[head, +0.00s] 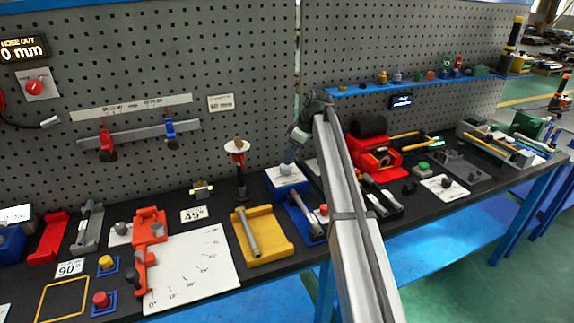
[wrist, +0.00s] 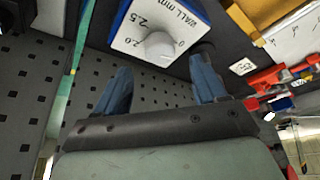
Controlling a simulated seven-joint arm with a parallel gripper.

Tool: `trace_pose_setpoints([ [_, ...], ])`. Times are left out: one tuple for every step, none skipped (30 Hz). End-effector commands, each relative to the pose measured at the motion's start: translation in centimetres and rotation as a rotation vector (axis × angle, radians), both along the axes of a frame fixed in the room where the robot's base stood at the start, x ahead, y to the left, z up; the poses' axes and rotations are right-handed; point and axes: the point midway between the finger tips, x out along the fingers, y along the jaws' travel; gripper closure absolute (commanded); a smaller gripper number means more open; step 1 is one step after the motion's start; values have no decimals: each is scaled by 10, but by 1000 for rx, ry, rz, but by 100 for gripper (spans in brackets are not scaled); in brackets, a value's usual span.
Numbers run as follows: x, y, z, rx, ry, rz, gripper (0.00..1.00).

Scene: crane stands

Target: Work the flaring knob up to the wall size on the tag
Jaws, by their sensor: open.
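The flaring knob (wrist: 160,45) is a pale rounded knob on a white dial face (wrist: 128,38) marked WALL mm, with 2.0 and 2.5 readable. Which mark it points to is unclear. In the head view its blue-sided box (head: 288,178) stands on the bench against the pegboard. My gripper (wrist: 162,66) is open, its two blue fingers apart on either side of the knob's near edge, with no clear contact. In the head view my gripper (head: 290,155) is just above the box. A cream tag (head: 220,102) hangs on the pegboard; its text is too small to read.
A yellow tray (head: 283,246) with a grey tube is in front of the box. A blue tray (head: 300,222) is right beside it. A post with a white disc (head: 237,148) stands to the left. A red machine (head: 375,155) stands to the right, behind my arm.

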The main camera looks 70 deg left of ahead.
Motion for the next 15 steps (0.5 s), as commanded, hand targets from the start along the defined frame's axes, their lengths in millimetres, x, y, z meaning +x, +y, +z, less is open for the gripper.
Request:
trace_pose_setpoints([
  [-3, 2, -9, -2, 1, 1, 29],
  [-4, 4, -14, -2, 1, 1, 29],
  [-6, 5, -19, -2, 1, 1, 29],
  [-7, 6, -23, -1, 0, 0, 29],
  [-8, 8, -27, -1, 0, 0, 29],
  [-9, 9, -33, -1, 0, 0, 29],
  [-10, 10, -36, -1, 0, 0, 29],
  [-11, 11, -39, -1, 0, 0, 29],
  [-13, 12, -42, -1, 0, 0, 29],
  [-13, 13, -45, -1, 0, 0, 29],
  [-14, 14, -47, -1, 0, 0, 29],
  [-15, 14, -49, -1, 0, 0, 29],
  [-15, 15, -50, -1, 0, 0, 29],
  [-15, 15, -52, 0, 0, 0, 29],
  [-16, 16, -53, 0, 0, 0, 29],
])
